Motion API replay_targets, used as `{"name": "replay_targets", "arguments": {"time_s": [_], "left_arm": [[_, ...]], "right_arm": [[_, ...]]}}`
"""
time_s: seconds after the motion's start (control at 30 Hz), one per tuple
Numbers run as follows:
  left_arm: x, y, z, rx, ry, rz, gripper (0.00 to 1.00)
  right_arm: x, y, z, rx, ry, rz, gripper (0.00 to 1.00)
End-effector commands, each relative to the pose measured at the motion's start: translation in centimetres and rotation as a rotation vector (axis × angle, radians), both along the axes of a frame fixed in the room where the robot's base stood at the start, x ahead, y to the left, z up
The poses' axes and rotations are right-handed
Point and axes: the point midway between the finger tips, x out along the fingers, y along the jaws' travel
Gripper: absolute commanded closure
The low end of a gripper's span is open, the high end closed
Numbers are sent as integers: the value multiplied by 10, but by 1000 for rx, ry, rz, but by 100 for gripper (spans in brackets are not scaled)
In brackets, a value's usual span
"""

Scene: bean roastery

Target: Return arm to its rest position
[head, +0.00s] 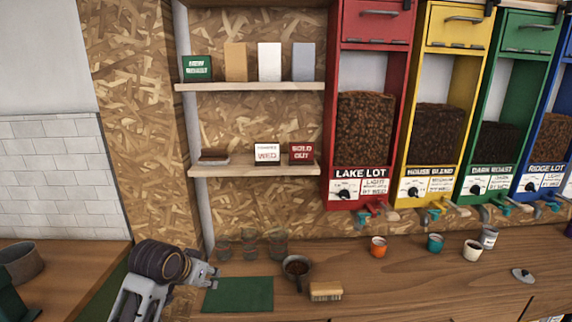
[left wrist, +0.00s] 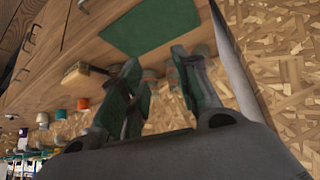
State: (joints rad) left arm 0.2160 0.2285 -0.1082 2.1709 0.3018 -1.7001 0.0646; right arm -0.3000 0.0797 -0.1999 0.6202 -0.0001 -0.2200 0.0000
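My left arm comes in at the lower left of the head view, and its gripper (head: 208,276) is over the counter beside the left edge of a green mat (head: 238,294). In the left wrist view the two fingers of the left gripper (left wrist: 160,85) stand apart with a gap between them. No held object shows between them. The green mat also shows in the left wrist view (left wrist: 150,28), beyond the fingertips. My right arm and gripper are in neither view.
Clear glasses (head: 249,244) stand behind the mat. A dark mug of beans (head: 297,268) and a wooden brush (head: 325,291) are right of it. An orange cup (head: 378,247) and other cups stand below the bean dispensers (head: 365,130). The front right counter is mostly free.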

Motion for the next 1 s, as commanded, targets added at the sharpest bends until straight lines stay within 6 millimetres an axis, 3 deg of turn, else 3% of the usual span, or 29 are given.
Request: {"name": "replay_targets", "arguments": {"time_s": [0.5, 1.0], "left_arm": [[-76, -4, -84, 30, 109, 17, 68], [-158, -3, -140, 63, 211, 36, 68]], "right_arm": [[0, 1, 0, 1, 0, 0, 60], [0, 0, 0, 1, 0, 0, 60]]}}
